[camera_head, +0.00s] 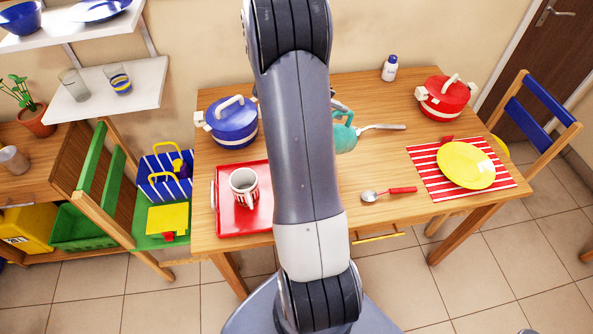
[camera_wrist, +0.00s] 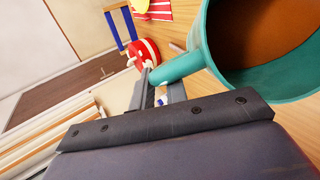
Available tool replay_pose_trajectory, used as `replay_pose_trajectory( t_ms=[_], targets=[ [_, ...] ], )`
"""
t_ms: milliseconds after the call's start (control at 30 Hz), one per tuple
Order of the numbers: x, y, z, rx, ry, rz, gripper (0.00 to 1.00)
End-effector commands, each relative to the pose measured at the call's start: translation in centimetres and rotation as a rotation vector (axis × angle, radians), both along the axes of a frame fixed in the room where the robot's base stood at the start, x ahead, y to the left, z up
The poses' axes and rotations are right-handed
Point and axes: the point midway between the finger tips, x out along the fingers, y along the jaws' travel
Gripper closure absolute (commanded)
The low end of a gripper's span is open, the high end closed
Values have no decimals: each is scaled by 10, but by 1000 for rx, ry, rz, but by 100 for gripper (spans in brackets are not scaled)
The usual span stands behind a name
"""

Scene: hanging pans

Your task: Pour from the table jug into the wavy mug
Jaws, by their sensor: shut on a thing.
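The teal jug (camera_head: 345,137) is over the middle of the table, largely hidden behind my arm in the head view. The wrist view shows its body (camera_wrist: 265,92) and its open mouth with dark brown inside. My gripper (camera_wrist: 160,84) is shut on the jug's teal handle. The head view does not clearly show whether the jug touches the table. A white mug with red markings (camera_head: 250,199), which looks like the wavy mug, stands upright on the red tray (camera_head: 228,222), left of my arm and apart from the jug.
A blue pot (camera_head: 234,130) stands behind the tray, and a red pot (camera_head: 440,103) at the back right. A ladle handle (camera_head: 383,127) lies beside the jug. A yellow plate (camera_head: 466,166) rests on a striped mat.

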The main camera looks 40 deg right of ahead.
Motion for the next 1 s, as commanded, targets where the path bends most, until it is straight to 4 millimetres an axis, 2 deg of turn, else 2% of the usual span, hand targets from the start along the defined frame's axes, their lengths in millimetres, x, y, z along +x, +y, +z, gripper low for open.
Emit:
replay_pose_trajectory(
  t_ms=[1000],
  targets=[
    [0,4,5,-39,2,1,100]
  ],
)
